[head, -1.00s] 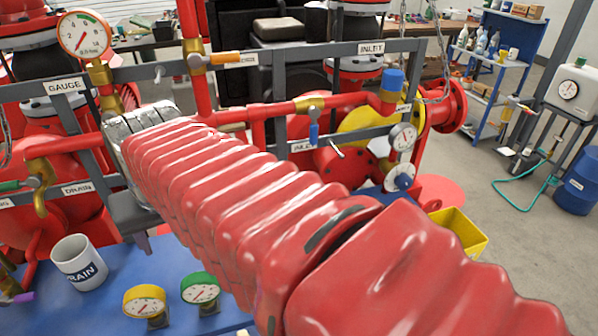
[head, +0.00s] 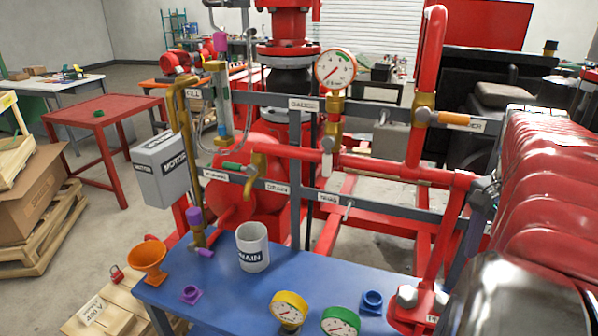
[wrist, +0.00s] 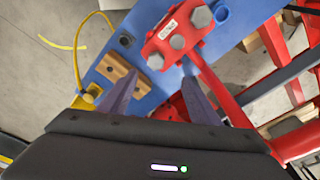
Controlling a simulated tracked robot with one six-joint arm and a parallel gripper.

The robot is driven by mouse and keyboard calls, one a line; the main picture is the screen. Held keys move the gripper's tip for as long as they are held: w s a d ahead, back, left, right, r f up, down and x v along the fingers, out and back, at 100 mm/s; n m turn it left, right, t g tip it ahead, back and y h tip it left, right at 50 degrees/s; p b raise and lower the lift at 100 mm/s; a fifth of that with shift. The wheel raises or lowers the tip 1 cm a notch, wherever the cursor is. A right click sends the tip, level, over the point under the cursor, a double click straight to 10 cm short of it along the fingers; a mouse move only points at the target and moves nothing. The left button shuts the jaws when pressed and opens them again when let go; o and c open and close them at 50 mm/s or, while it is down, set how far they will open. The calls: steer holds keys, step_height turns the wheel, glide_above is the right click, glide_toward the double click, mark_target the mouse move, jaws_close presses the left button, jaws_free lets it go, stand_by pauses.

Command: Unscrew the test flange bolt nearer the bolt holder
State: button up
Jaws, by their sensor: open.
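The red test flange (wrist: 165,48) shows at the top centre of the wrist view, with several grey hex bolt heads on it. The flange bolt nearer the bolt holder (wrist: 155,62) sits at its lower left corner. The tan bolt holder (wrist: 119,73), a small block with dark holes, lies left of the flange on the blue table. My gripper (wrist: 160,79) is open and empty, its fingers apart below the flange.
The blue table (head: 225,290) carries a white mug (head: 252,247), a yellow gauge (head: 288,308), a green gauge (head: 340,322) and an orange funnel (head: 147,256). Red pipes and a grey frame (head: 380,210) stand behind it. A yellow hose (wrist: 77,40) lies left in the wrist view.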

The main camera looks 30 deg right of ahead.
steer(key=shift+s+d, duration=0.3)
steer(key=shift+s, duration=0.15)
steer(key=shift+f, duration=0.1)
steer(key=f, duration=0.4)
steer(key=d+f, duration=0.1)
steer(key=f, duration=0.8)
steer(key=shift+s+d+f, duration=0.15)
steer(key=shift+d+f, duration=0.1)
steer(key=shift+d, duration=0.05)
steer(key=c, duration=1.2)
